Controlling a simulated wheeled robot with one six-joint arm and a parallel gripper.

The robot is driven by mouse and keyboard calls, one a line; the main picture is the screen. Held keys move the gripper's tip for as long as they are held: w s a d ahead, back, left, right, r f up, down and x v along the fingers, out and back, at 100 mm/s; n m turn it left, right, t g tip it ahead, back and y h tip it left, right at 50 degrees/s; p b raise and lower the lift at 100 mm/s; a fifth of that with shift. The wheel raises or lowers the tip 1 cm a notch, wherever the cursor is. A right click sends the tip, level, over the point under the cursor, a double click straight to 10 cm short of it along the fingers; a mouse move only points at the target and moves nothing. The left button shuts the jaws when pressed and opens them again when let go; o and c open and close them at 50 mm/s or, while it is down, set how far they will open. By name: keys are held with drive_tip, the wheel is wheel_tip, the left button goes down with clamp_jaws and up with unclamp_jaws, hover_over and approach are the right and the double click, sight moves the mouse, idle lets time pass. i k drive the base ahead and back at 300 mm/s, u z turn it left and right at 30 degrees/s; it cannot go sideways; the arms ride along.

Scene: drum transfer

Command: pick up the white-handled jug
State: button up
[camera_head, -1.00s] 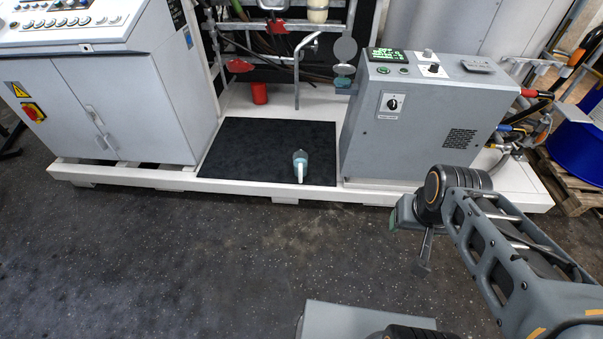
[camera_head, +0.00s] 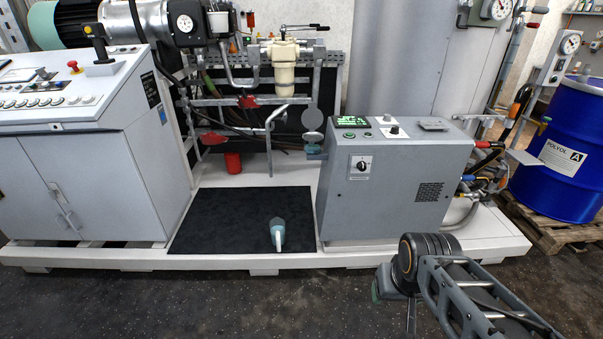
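A small jug (camera_head: 278,227) with a grey-blue body and a white handle stands on the black mat (camera_head: 205,222) of the white platform. It is near the mat's front right corner, and its handle points toward me. My gripper (camera_head: 411,318) is at the lower right, in front of the platform and well apart from the jug. Only a narrow part of it shows at the bottom edge, so I cannot see whether its fingers are open or shut.
A grey control box (camera_head: 395,190) stands right of the mat, and a white console cabinet (camera_head: 85,180) stands left. A red cup (camera_head: 233,162) and pipes are behind. A blue drum (camera_head: 572,150) stands on a pallet at right. Dark floor (camera_head: 180,305) in front is clear.

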sight(277, 225)
drive_tip(key=u, duration=0.8)
drive_tip(key=i, duration=0.75)
drive_tip(key=u, duration=0.5)
drive_tip(key=i, duration=1.15)
drive_tip(key=z, duration=0.75)
